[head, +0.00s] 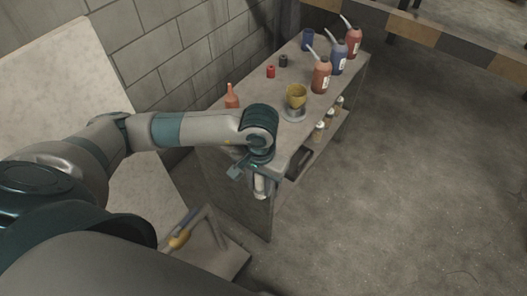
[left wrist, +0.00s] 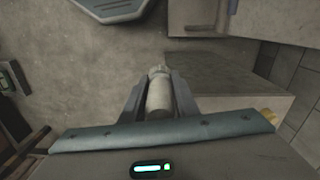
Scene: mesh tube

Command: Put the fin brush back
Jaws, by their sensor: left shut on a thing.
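My left gripper (head: 262,187) hangs in front of the near end of the bench, pointing down. It is shut on a pale grey cylindrical thing, which shows between the two fingers in the left wrist view (left wrist: 159,92). A thing with a yellow part (head: 180,239) lies on a low surface at the lower middle of the head view, too small to identify surely. My right gripper is not in view.
The grey bench (head: 253,205) carries a yellow cup (head: 296,96), an orange-red bottle (head: 232,97), a brown-red bottle (head: 321,76) and other bottles. Small jars (head: 319,131) stand on its lower shelf. A block wall is behind; open floor (head: 420,180) lies to the right.

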